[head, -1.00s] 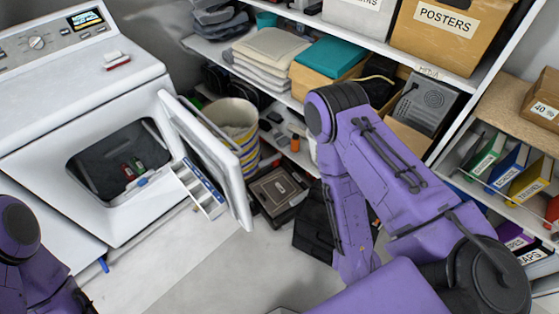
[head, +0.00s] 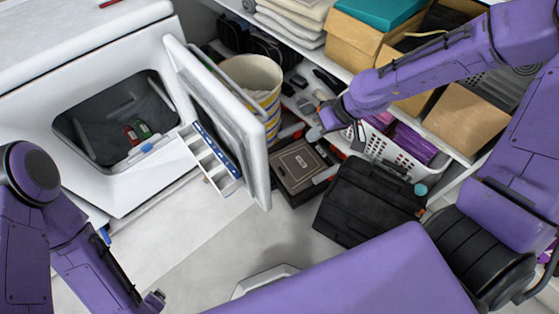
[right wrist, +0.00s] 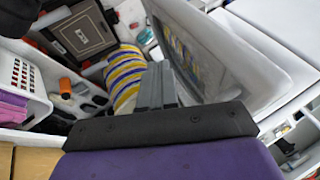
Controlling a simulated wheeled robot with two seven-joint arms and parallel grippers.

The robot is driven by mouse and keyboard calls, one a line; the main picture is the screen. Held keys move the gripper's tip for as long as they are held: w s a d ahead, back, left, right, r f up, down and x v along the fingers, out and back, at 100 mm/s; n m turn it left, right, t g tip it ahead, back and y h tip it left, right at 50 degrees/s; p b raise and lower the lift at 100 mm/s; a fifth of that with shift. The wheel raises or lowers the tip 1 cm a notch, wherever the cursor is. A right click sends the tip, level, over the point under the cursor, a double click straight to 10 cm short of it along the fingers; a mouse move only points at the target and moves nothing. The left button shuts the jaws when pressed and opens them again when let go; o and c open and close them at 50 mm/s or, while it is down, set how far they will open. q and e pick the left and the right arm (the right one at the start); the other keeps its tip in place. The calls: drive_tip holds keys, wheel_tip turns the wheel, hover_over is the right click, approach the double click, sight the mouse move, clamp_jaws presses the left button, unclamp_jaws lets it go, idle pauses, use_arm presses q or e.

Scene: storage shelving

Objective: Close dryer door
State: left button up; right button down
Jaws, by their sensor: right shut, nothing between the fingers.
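The white dryer (head: 90,75) stands at the left with its door (head: 222,118) swung wide open, exposing the dark drum opening (head: 115,120). A multi-slot tray (head: 212,160) shows at the door's inner side. In the right wrist view the door (right wrist: 238,50) is to the right of the fingers. My right gripper (head: 314,132) is shut and empty, to the right of the door and apart from it in the head view; its closed fingers show in the right wrist view (right wrist: 157,85). My left gripper (head: 154,300) is low at the left, below the dryer; its fingers are too small to judge.
A striped basket (head: 262,88) stands just behind the door. A dark case (head: 298,168), a black bag (head: 365,205) and a white crate (head: 405,150) lie to the right. Shelves with boxes (head: 360,40) line the back.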

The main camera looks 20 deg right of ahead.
use_arm(q)
drive_tip(key=shift+w+f+b, duration=0.15)
drive_tip(key=shift+f+b, duration=0.65)
drive_tip(key=shift+f, duration=0.45)
drive_tip(key=shift+w+f+b, duration=0.1)
drive_tip(key=shift+f+b, duration=0.65)
drive_tip(key=shift+f, duration=0.5)
use_arm(e)
drive_tip(key=w+a+f+n+y, duration=0.2)
drive_tip(key=a+f+n, duration=0.1)
drive_tip(key=a, duration=0.6)
drive_tip(key=shift+w+a+f+n+g, duration=0.15)
drive_tip(key=shift+a+f+n+g, duration=0.15)
drive_tip(key=shift+f, duration=0.2)
